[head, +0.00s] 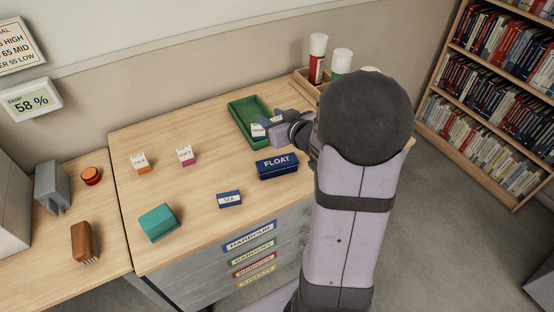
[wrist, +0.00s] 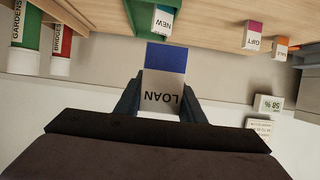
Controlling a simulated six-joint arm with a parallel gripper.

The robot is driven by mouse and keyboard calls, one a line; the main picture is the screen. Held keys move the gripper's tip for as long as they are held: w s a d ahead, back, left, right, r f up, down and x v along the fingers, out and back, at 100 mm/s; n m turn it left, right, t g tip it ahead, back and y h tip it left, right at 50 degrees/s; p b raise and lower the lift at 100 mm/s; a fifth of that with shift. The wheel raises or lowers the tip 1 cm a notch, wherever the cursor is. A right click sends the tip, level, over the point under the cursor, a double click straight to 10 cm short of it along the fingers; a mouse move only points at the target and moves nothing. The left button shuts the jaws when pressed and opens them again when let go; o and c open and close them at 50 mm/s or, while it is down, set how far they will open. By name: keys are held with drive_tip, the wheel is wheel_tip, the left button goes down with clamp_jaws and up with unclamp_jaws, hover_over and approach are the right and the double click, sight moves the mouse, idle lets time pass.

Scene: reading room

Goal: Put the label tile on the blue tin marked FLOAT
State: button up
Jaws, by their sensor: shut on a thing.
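My gripper (head: 274,126) is near the green tray's right side in the head view. In the wrist view, my gripper (wrist: 162,95) is shut on a white label tile with a blue end (wrist: 166,58), marked LOAN. In the head view the held tile is mostly hidden by my gripper. The blue tin marked FLOAT (head: 277,166) sits on the desk just in front of my gripper, apart from it. No tile shows on the tin's visible faces.
The green tray (head: 237,108) holds a tile marked NEW (wrist: 163,20). A blue-and-white block (head: 229,199), an orange tile (head: 140,162), a pink GIFT tile (head: 186,155) and a teal block (head: 158,222) stand on the desk. Canisters (head: 317,58) stand at the back.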

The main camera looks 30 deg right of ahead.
wheel_tip(320, 180, down, 10)
drive_tip(key=b, duration=0.1)
idle(0.7)
drive_tip(key=shift+f, duration=0.15)
drive_tip(key=o, duration=1)
drive_tip(key=shift+o, duration=0.2)
